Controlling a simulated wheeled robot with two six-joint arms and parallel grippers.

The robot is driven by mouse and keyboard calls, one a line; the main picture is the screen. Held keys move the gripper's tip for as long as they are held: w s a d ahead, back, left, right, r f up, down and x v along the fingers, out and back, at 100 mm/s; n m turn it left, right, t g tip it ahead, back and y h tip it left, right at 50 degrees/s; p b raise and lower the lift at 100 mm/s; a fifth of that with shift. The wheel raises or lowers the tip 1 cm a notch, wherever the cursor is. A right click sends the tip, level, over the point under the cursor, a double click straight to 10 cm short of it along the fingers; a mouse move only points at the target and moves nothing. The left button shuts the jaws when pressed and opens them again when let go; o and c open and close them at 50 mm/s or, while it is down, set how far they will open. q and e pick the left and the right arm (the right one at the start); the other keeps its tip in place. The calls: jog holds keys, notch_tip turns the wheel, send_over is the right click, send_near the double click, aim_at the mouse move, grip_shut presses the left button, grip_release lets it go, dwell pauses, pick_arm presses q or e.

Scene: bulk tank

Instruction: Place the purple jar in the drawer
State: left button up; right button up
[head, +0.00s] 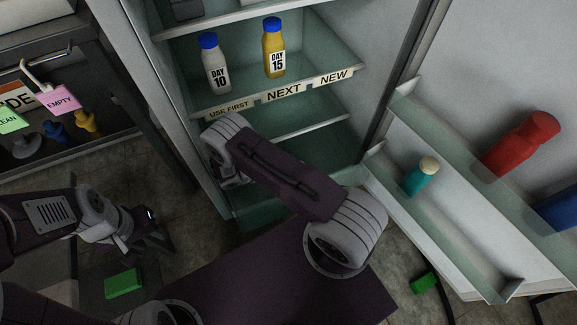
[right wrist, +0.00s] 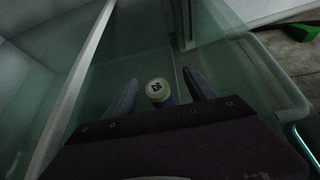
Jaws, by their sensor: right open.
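The purple jar (right wrist: 159,93) shows in the right wrist view, seen from above. It has a pale cream lid with a dark mark, and a little purple body shows below the lid. My right gripper (right wrist: 159,84) is open, with one finger on each side of the jar; I cannot tell whether either touches it. In the head view my own arm hides the right gripper and the jar. A translucent drawer (right wrist: 285,85) with a rounded rim lies at the right of the wrist view. My left gripper (head: 155,236) is low at the left, away from the fridge; its jaws are unclear.
Bottles marked DAY 10 (head: 215,65) and DAY 15 (head: 274,50) stand on a fridge shelf. The open fridge door (head: 450,245) at right holds a teal jar (head: 420,177) and a red bottle (head: 520,143). A green block (head: 123,283) is at lower left.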

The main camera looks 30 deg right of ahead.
jog(key=s+a+r+m+y, duration=0.3)
jog(key=r+m+y, duration=0.1)
jog(key=r+m, duration=0.1)
jog(key=s+a+r+m+t+y, duration=0.1)
jog(key=s+a+r+m+y, duration=0.2)
jog(key=r+m, duration=0.3)
jog(key=s+a+r+m+y, duration=0.3)
jog(key=s+r+m+y, duration=0.1)
jog(key=r, duration=0.4)
jog(key=shift+r+m+t+y, duration=0.35)
jog(key=shift+m+y, duration=0.45)
jog(key=shift+m, duration=0.4)
jog(key=shift+s+a, duration=0.1)
jog(key=shift+s, duration=0.05)
